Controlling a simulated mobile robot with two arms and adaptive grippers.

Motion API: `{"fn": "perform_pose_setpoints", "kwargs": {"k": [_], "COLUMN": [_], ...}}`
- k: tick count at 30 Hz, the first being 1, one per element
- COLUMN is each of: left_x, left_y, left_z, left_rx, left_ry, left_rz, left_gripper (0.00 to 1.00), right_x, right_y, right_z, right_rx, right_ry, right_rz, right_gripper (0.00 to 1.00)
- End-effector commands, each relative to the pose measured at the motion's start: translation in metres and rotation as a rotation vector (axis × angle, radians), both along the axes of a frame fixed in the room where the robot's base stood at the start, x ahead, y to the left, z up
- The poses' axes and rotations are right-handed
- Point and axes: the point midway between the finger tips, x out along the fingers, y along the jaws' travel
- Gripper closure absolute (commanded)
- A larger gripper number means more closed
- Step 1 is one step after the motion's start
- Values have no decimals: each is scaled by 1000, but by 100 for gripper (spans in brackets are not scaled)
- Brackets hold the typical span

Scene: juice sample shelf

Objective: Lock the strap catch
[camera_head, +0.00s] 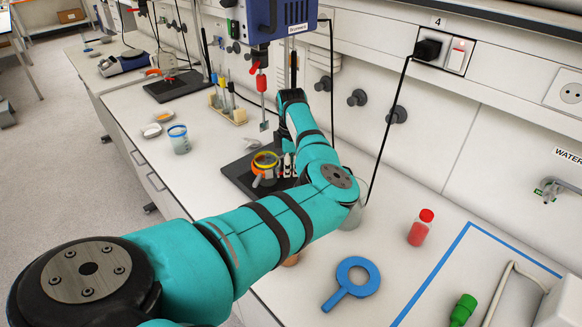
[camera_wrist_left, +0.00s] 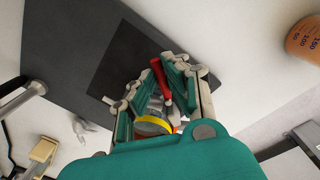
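A small vessel with a yellow rim and an orange band (camera_head: 264,165) stands on the black stand base (camera_head: 240,176) in the head view. In the left wrist view its yellow rim (camera_wrist_left: 152,126) shows between my fingers. A red lever-like part (camera_wrist_left: 160,84), perhaps the strap catch, lies between the fingertips. My left gripper (camera_head: 288,166) reaches down right beside the vessel. It also shows in the left wrist view (camera_wrist_left: 167,72), its fingertips close to the red part on both sides. I cannot tell if they grip it. The strap is mostly hidden. My right gripper is not in view.
A blue stirrer motor (camera_head: 280,18) hangs above the stand base. A tube rack (camera_head: 228,108) and a beaker with a blue rim (camera_head: 179,139) stand to the left. A red-capped bottle (camera_head: 420,228) and a blue ring tool (camera_head: 352,282) are at the right. My arm crosses the bench front.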

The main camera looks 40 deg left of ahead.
Motion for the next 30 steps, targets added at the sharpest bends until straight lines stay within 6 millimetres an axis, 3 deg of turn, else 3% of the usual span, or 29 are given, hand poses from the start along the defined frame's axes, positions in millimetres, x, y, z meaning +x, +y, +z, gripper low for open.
{"fn": "perform_pose_setpoints", "kwargs": {"k": [14, 30], "left_x": [2, 9], "left_y": [2, 14], "left_z": [-2, -3], "left_rx": [1, 1], "left_ry": [-1, -3], "left_rz": [45, 423], "left_gripper": [100, 100], "right_x": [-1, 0], "right_y": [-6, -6], "right_z": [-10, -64], "right_rx": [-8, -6], "right_ry": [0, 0], "right_rz": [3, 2], "right_gripper": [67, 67]}}
